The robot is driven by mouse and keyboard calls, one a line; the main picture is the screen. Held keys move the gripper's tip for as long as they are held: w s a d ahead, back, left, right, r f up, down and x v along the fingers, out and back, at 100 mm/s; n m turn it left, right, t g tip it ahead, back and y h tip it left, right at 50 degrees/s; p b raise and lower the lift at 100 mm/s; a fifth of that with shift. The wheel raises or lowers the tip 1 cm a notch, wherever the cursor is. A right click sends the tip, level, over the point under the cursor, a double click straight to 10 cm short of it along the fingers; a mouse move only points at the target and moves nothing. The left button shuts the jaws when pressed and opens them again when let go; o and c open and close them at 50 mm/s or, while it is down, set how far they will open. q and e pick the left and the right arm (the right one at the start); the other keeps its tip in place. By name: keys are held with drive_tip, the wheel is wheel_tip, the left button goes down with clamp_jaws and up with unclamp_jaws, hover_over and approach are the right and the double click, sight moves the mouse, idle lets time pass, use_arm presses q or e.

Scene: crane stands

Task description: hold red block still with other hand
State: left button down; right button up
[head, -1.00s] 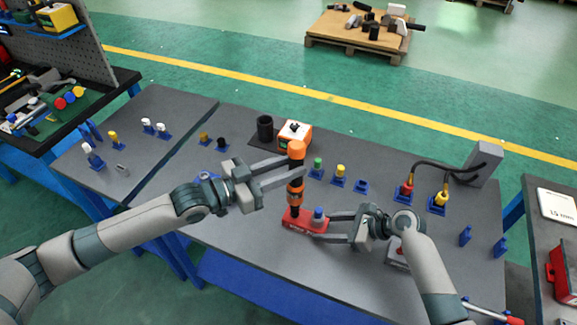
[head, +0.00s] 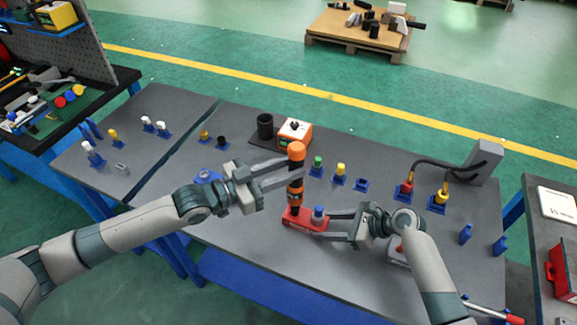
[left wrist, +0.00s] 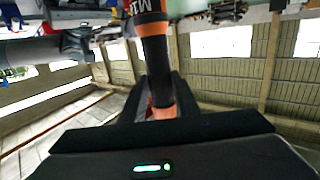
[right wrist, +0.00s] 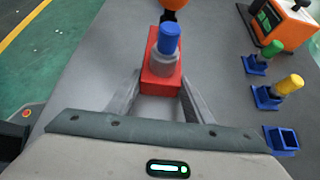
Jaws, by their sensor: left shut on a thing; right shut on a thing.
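The red block (head: 303,222) lies on the grey table in the head view, with a blue-topped grey piece (head: 319,214) standing in its near right end. My right gripper (head: 328,223) is shut on the red block from the right. The right wrist view shows the red block (right wrist: 153,75) between its fingers. My left gripper (head: 300,172) is shut on an upright orange and black tool (head: 296,150), whose lower end meets the left part of the block. The tool's dark shaft (left wrist: 157,72) shows between the fingers in the left wrist view. The exact tip contact is hidden.
Green-topped (head: 318,163) and yellow-topped (head: 340,171) pieces in blue holders stand behind the block. An orange box (head: 295,133) and a black cup (head: 265,126) are farther back. A cabled grey stand (head: 485,162) is at right.

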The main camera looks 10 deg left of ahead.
sight(289, 155)
use_arm(q)
drive_tip(key=shift+f, duration=0.45)
idle(4.0)
drive_tip(key=shift+r, duration=0.1)
drive_tip(key=shift+r, duration=2.55)
use_arm(e)
drive_tip(key=o, duration=1.3)
drive_tip(key=shift+o, duration=0.2)
drive_tip(key=shift+d+r, duration=0.1)
drive_tip(key=shift+d, duration=0.05)
drive_tip(key=v, duration=1.1)
drive_tip(key=shift+d+r, duration=0.2)
drive_tip(key=shift+d, duration=0.05)
